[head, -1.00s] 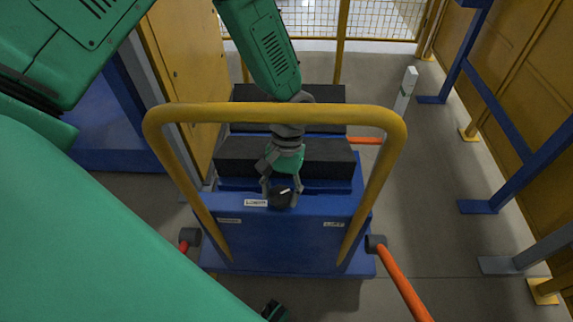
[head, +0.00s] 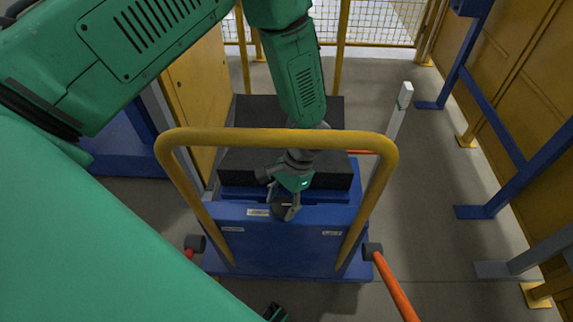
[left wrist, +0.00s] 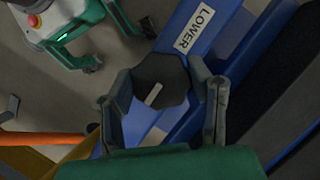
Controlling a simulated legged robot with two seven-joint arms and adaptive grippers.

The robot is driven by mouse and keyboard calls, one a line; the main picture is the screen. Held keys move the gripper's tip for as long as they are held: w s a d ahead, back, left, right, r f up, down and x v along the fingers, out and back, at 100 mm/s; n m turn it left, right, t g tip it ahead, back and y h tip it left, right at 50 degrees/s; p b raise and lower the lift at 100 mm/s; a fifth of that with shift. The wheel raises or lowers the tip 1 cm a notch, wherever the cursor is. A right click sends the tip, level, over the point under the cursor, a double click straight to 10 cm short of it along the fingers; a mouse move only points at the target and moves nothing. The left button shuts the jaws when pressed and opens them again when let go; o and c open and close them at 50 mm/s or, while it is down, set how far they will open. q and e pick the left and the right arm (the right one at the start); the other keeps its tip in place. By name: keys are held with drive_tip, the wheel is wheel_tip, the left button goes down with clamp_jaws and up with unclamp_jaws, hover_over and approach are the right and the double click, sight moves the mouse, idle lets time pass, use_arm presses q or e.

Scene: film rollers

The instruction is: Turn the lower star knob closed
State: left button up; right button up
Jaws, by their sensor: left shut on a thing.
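The lower star knob (left wrist: 172,72) is dark with a pale pointer line on its face. It sits on the top of the blue cart panel beside the white LOWER label (left wrist: 195,31). My left gripper (left wrist: 160,100) is shut on the knob, with one finger on each side of it. In the head view the left gripper (head: 286,207) reaches down onto the knob at the cart's top edge, and its fingers hide much of the knob. Part of what looks like my right gripper (head: 275,312) shows at the bottom edge, too little to read its jaws.
A yellow handle bar (head: 275,139) arches over the cart in front of my left wrist. Dark blocks (head: 335,172) lie behind the panel. A white post (head: 399,112) stands right on open grey floor.

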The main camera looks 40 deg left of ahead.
use_arm(q)
drive_tip(key=shift+w+d+r, duration=0.1)
drive_tip(key=shift+w+d, duration=0.1)
drive_tip(key=shift+w, duration=0.15)
drive_tip(key=o, duration=1.1)
drive_tip(key=shift+o, duration=0.2)
drive_tip(key=shift+s, duration=0.1)
drive_tip(key=v, duration=1.2)
drive_tip(key=shift+d, duration=0.1)
drive_tip(key=shift+s, duration=0.1)
